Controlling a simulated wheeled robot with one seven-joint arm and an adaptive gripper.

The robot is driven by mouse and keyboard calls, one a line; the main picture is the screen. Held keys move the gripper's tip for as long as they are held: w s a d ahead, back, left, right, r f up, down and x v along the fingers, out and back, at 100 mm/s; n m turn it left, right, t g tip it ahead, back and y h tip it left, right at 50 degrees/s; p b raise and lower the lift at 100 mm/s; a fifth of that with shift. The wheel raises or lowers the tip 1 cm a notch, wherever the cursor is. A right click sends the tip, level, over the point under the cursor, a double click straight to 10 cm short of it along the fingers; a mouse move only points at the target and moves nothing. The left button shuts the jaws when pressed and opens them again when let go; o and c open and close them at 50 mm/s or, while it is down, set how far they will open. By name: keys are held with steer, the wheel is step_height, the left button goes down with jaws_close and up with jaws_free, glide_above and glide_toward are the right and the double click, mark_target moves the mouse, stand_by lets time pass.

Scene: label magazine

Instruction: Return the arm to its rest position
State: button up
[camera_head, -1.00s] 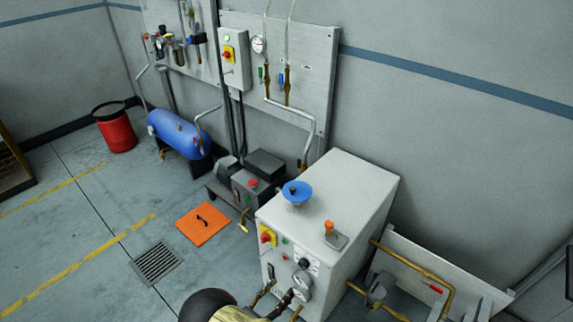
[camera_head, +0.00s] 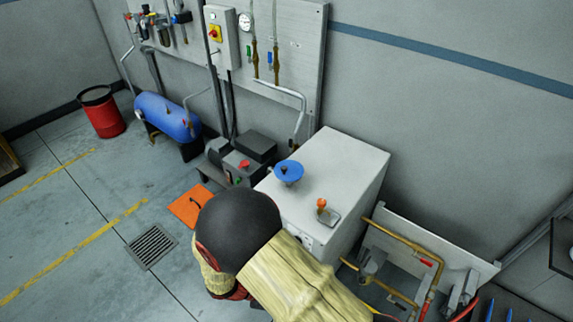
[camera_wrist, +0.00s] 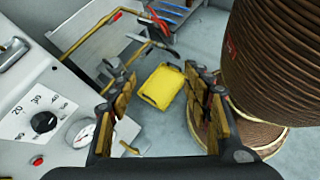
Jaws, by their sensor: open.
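My gripper (camera_wrist: 158,78) shows in the wrist view with its two padded fingers spread wide apart. It is open and nothing is held between the fingers. A yellow block-like thing (camera_wrist: 163,87) appears in the gap, beyond the fingertips and apart from them. My arm shows in the head view as a black rounded joint and a tan sleeve, in front of the white cabinet (camera_head: 340,165). My gripper is not visible in the head view.
Open floor lies left.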

steer(key=s+d+r+m+t+y, duration=0.1)
steer(key=d+r+m+y, duration=0.2)
steer(key=r, duration=0.9)
steer(key=s+d+r+m+t+y, duration=0.2)
steer(key=d+r+m+y, duration=0.2)
steer(key=r, duration=0.8)
steer(key=s+d+r+m+t+y, duration=0.2)
steer(key=d+r+m+y, duration=0.2)
steer(key=r+m, duration=0.6)
step_height(320, 180, up, 3)
steer(key=d, duration=0.2)
steer(key=shift+s+d+p, duration=0.15)
steer(key=shift+d+p, duration=0.15)
steer(key=shift+d, duration=0.1)
steer(key=shift+c, duration=0.2)
